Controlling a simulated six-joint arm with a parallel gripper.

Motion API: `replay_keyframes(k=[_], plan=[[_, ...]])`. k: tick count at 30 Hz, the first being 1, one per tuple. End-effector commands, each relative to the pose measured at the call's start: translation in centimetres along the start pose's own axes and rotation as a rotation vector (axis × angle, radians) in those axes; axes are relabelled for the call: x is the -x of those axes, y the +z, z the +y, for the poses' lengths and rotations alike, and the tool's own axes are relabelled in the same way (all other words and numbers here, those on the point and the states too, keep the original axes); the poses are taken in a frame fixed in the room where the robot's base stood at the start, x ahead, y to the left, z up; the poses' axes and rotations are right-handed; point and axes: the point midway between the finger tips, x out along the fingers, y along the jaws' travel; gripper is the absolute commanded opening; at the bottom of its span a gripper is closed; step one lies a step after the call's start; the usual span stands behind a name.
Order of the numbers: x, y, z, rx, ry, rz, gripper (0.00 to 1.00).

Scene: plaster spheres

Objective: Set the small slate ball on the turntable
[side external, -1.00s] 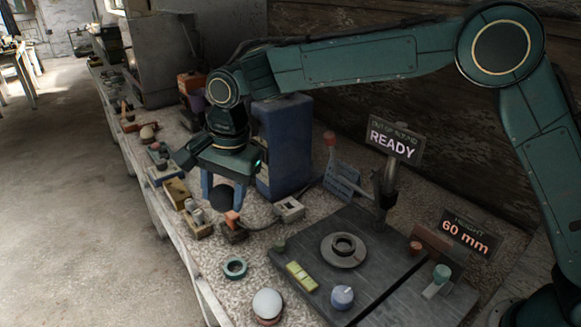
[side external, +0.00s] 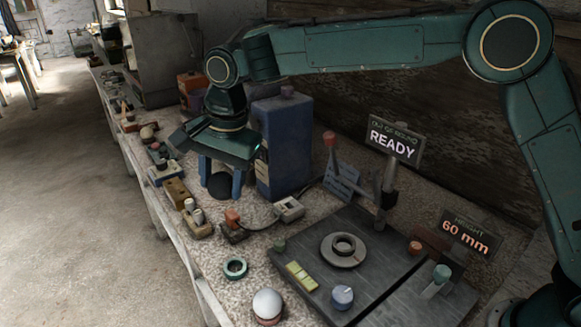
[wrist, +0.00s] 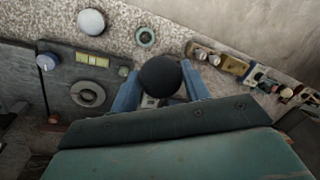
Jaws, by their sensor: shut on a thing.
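The small slate ball (side external: 219,185) is dark and round. It sits between the two blue fingers of my gripper (side external: 220,182), held above the bench. In the wrist view the ball (wrist: 160,76) shows between the fingertips of my gripper (wrist: 160,85). My gripper is shut on it. The turntable (side external: 333,259) is a grey disc with a raised dark ring at its middle, on a dark plate to the right and nearer the camera. It is empty, and it also shows at the left of the wrist view (wrist: 78,96).
A white ball (side external: 267,304) rests near the bench's front edge, beside a teal ring (side external: 235,268). A blue box (side external: 280,145) stands behind my gripper. A post carries a READY sign (side external: 394,138) behind the turntable. A second sign (side external: 466,237) reads 60 mm.

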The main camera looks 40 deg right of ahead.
Motion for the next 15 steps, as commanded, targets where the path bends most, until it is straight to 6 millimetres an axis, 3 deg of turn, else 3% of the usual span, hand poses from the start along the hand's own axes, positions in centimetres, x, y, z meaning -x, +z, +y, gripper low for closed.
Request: replay_keyframes(k=[8,15], plan=[[-0.2,-1.3,1.4,-0.048,0.0,0.007,0.18],[-0.7,-3.7,4.7,-0.139,0.0,0.021,0.18]])
